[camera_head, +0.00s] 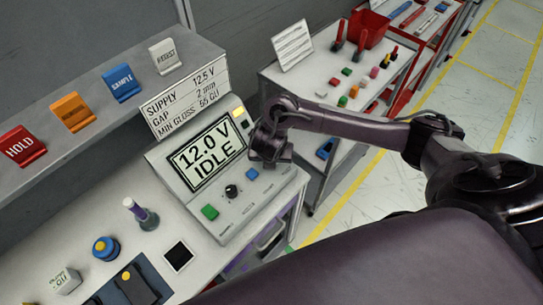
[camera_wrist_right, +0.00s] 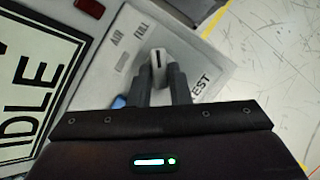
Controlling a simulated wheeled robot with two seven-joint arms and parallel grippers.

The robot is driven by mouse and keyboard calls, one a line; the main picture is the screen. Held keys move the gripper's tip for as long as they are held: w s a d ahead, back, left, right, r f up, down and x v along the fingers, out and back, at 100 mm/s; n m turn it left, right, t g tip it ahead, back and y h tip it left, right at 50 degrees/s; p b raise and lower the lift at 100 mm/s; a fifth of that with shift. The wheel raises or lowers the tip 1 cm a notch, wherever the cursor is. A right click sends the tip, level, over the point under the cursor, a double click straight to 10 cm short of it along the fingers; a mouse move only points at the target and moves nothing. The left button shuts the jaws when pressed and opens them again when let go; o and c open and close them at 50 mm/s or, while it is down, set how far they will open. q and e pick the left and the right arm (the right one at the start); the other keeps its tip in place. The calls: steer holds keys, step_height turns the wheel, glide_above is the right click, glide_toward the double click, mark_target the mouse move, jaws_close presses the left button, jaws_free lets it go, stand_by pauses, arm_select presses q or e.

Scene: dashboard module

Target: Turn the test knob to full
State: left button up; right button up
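The grey test console has a screen (camera_head: 212,153) reading "12.0 V IDLE". My right gripper (camera_head: 270,150) is over the console's upper right part and hides the test knob in the head view. In the right wrist view the pale test knob (camera_wrist_right: 158,59), with a dark line on its top, sits between the fingertips of my right gripper (camera_wrist_right: 159,75). The fingers lie close along both its sides with no clear gap. The labels AIR, FULL and TEST show around it on the panel. My left gripper is in neither view.
The console also carries a green button (camera_head: 210,212), a black knob (camera_head: 231,191) and a blue button (camera_head: 252,173). A shelf (camera_head: 110,60) with coloured label blocks runs behind. A yellow-topped blue button (camera_head: 105,248) stands at left. A tool cart (camera_head: 320,65) is beyond my right arm.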

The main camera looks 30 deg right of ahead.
mark_target(268, 172)
steer(key=o, duration=0.4)
steer(key=shift+c, duration=0.2)
steer(key=p+v, duration=0.2)
steer(key=v, duration=0.1)
steer(key=p+v, duration=0.1)
steer(key=v, duration=0.1)
steer(key=shift+w+r, duration=0.2)
steer(key=shift+r, duration=0.05)
steer(key=shift+s+b+v, duration=0.25)
steer(key=shift+b+v, duration=0.3)
steer(key=shift+v, duration=0.7)
steer(key=shift+f, duration=0.15)
